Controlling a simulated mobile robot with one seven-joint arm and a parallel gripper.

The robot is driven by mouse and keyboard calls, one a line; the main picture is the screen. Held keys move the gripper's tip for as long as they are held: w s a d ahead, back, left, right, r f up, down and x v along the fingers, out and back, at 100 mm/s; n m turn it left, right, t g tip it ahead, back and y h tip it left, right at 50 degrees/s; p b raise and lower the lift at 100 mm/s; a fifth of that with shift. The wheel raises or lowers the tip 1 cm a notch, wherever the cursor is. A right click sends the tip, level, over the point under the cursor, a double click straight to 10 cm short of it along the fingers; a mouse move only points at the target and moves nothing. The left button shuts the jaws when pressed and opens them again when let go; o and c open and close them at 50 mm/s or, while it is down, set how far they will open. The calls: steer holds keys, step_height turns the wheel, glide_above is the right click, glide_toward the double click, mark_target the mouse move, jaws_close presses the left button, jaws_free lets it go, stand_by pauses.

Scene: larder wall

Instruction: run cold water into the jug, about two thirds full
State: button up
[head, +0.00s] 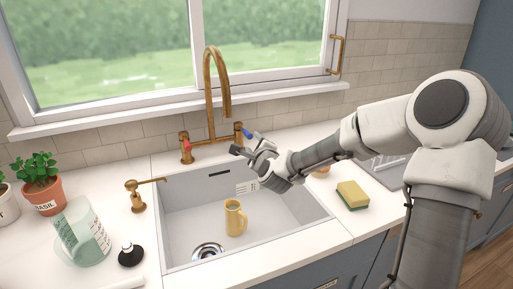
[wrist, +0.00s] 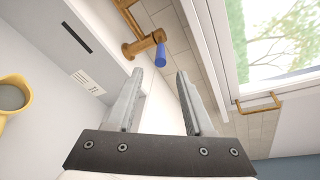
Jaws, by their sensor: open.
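A yellow jug (head: 235,218) stands upright in the white sink (head: 180,217), roughly below the spout of the brass tap (head: 209,80). No stream of water shows. Its rim is at the left edge of the wrist view (wrist: 13,80); the inside looks grey, and I cannot tell its water level. The tap has a red-tipped handle (head: 187,147) on the left and a blue-tipped handle (head: 248,134) on the right. My gripper (head: 246,144) is open and empty beside the blue-tipped handle. In the wrist view, the blue tip (wrist: 160,55) lies just beyond the fingertips, between their lines.
A sponge (head: 352,195) lies on the counter right of the sink. A soap dispenser (head: 134,195), a clear container (head: 82,235), a black-knobbed object (head: 131,254) and a basil pot (head: 44,193) stand on the left. The window (head: 100,50) is behind the tap.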

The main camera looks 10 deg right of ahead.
steer(key=v, duration=0.3)
steer(key=shift+s, duration=0.25)
